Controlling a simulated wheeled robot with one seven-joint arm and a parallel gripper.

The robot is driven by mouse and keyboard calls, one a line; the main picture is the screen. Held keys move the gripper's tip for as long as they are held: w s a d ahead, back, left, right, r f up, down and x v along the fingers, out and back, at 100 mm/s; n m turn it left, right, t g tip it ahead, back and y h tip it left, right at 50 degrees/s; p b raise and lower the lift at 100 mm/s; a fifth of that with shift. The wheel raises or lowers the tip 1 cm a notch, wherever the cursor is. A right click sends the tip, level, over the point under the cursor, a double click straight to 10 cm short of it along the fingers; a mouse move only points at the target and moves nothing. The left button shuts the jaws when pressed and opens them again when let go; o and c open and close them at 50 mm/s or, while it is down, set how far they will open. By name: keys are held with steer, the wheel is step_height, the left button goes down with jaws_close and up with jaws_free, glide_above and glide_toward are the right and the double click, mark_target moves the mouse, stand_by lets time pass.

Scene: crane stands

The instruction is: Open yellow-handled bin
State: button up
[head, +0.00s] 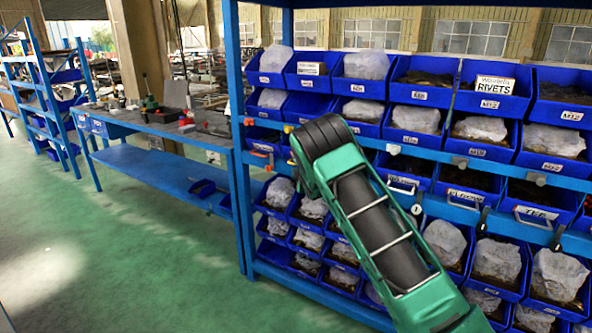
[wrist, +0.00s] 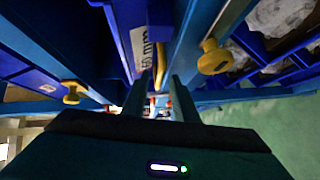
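In the wrist view my gripper (wrist: 160,92) has its two dark fingers apart, pointing at the rack. A blue bin with a white label (wrist: 143,50) is just ahead. A narrow yellow strip, which looks like the yellow handle (wrist: 159,68), shows edge-on in line with the gap between the fingers. I cannot tell whether it reaches in between them or touches them. In the head view my green and black arm covers part of the rack. It hides my fingers, and no yellow handle can be made out there.
Blue bins of bagged parts fill the rack (head: 238,110). White-handled bins (head: 535,217) sit in a middle row. Yellow knobs (wrist: 213,58) (wrist: 72,92) stick out on both sides of my fingers. A blue workbench (head: 150,128) stands at left, with open green floor (head: 110,250) before it.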

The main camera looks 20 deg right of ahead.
jaws_close()
steer(key=shift+s+f, duration=0.1)
steer(key=shift+f, duration=0.05)
stand_by(1.1)
